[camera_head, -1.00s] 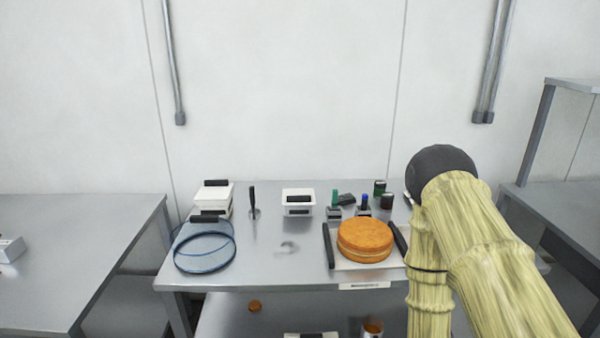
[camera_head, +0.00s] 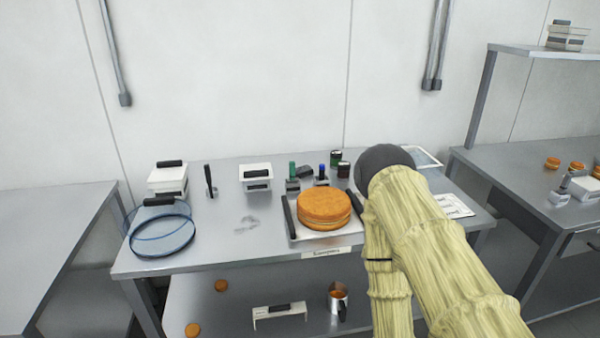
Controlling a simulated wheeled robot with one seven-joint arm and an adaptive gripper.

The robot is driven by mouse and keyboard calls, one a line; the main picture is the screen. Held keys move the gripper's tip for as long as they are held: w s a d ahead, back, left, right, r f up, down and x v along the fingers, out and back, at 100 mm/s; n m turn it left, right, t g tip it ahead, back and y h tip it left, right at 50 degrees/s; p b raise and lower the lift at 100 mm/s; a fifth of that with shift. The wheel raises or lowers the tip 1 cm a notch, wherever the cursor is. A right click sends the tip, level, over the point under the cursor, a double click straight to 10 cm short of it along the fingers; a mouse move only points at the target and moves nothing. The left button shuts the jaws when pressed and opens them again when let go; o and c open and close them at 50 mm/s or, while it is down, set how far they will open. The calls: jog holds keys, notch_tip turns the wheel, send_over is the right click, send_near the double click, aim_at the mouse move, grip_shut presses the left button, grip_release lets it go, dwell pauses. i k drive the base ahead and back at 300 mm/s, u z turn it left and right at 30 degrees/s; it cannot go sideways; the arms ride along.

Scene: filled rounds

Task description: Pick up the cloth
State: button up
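I cannot pick out a cloth for certain in this view. A small pale grey patch (camera_head: 247,223) lies flat on the steel table (camera_head: 215,245), too faint to tell what it is. My pale yellow arm rises in front of the table's right part and hides some of it. My gripper is not visible.
An orange cake (camera_head: 323,205) sits on a white tray (camera_head: 345,232) at the table's middle. A blue-rimmed round sieve (camera_head: 160,232) lies at the left, near stacked white boxes (camera_head: 167,178). A metal cup (camera_head: 338,300) stands on the lower shelf. Another table (camera_head: 520,190) is at right.

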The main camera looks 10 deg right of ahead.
aim_at(302, 171)
jog(key=k, duration=0.45)
jog(key=u, duration=0.6)
jog(key=i, duration=1.5)
jog(key=z, duration=0.45)
